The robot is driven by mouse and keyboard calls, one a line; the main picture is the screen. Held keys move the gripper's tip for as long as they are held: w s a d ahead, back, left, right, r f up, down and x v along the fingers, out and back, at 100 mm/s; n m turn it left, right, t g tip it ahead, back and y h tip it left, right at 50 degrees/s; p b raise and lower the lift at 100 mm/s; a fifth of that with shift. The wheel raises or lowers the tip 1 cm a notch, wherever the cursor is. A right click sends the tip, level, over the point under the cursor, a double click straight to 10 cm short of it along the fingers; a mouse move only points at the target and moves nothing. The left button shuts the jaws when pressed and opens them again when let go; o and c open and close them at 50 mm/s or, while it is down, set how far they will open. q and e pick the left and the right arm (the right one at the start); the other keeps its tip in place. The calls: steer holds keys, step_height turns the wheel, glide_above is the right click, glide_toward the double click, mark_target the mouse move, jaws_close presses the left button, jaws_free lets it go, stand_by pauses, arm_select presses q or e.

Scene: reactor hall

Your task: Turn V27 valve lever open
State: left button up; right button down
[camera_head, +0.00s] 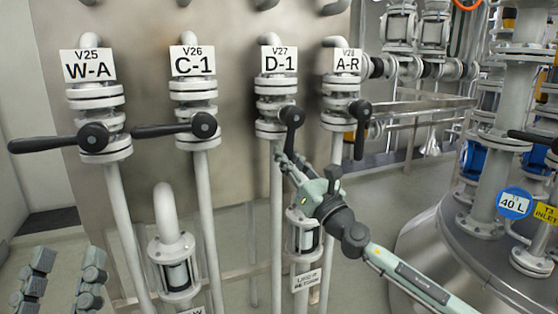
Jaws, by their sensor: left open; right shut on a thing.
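The V27 valve (275,85) stands on a vertical pipe under a white label reading V27 D-1. Its black lever (292,118) points down from its round hub, roughly in line with the pipe. My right gripper (287,162) reaches in from the lower right and is shut on the lever's lower end, which its fingers partly hide. My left gripper (63,280) is at the lower left edge, open and empty, with its two fingers apart and far from the V27 valve.
The V25 lever (60,141) and V26 lever (165,130) point left, roughly level. The V28 lever (361,118) hangs down close to the right of V27. A sight glass (303,236) sits below my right gripper. A large steel vessel (430,250) stands at right.

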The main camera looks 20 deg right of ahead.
arm_select(q)
steer(key=shift+s+a+r+t, duration=0.3)
steer(key=shift+s+r+t, duration=0.25)
steer(key=shift+t, duration=0.15)
arm_select(e)
steer(key=shift+d+f+n+g+y, duration=0.15)
steer(key=shift+d+n+y, duration=0.1)
steer(key=shift+d+n, duration=0.25)
steer(key=shift+d+f+n+g+y, duration=0.15)
steer(key=shift+d+n+y, duration=0.15)
steer(key=shift+n, duration=0.3)
steer(key=shift+r, duration=0.1)
steer(key=c, duration=1.5)
jaws_free()
steer(key=shift+d, duration=0.1)
steer(key=shift+o, duration=0.5)
steer(key=shift+r, duration=0.1)
arm_select(q)
steer(key=shift+r, duration=0.1)
arm_select(e)
steer(key=v, duration=1.2)
